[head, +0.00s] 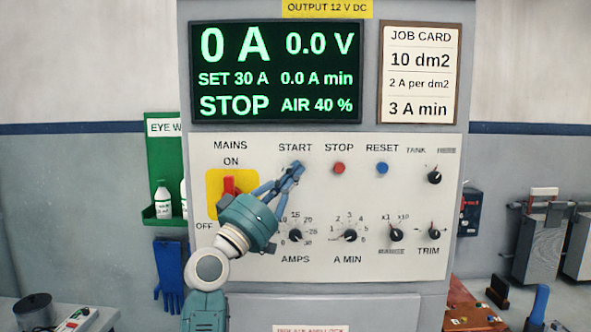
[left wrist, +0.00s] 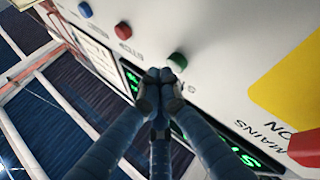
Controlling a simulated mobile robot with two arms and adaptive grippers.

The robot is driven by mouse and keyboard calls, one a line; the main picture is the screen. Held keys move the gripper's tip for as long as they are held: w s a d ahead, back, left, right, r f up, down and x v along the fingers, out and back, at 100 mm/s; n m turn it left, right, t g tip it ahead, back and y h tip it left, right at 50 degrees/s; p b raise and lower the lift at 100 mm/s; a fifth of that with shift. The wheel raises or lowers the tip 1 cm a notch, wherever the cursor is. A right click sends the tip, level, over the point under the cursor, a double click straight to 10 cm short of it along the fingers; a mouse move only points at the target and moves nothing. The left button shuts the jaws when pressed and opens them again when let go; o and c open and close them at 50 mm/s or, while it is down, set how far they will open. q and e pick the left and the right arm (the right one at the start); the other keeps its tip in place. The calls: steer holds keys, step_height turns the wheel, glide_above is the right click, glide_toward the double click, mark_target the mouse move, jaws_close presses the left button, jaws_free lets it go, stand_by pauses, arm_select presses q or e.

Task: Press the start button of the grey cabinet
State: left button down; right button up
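The grey cabinet (head: 372,306) faces me with its white control panel (head: 440,200). My left gripper (head: 295,169) is in front of the panel, just below the START label, and hides the start button in the head view. In the left wrist view the green start button (left wrist: 177,60) shows just beyond the fingertips of my left gripper (left wrist: 160,77), which are closed together and hold nothing. I cannot tell whether they touch the button. The display (head: 276,72) reads STOP, 0 A and 0.0 V. My right gripper is not in view.
The red stop button (head: 339,168) and blue reset button (head: 382,168) sit to the right. The red mains switch (head: 229,185) on its yellow plate is to the left, close to my left arm. Several knobs, such as the amps knob (head: 295,236), are below.

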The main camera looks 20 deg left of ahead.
arm_select(q)
steer(key=shift+w+a+b, duration=0.15)
steer(key=shift+w+b, duration=0.2)
steer(key=shift+w, duration=0.15)
stand_by(0.3)
steer(key=shift+s, duration=0.2)
steer(key=shift+s+d+p, duration=0.2)
steer(key=shift+s+p, duration=0.1)
steer(key=shift+s, duration=0.4)
steer(key=s, duration=0.1)
steer(key=s+d+p, duration=0.1)
steer(key=s, duration=0.1)
steer(key=s+p, duration=0.1)
steer(key=shift+s+d, duration=0.25)
steer(key=shift+s, duration=0.15)
steer(key=shift+f, duration=0.1)
stand_by(0.5)
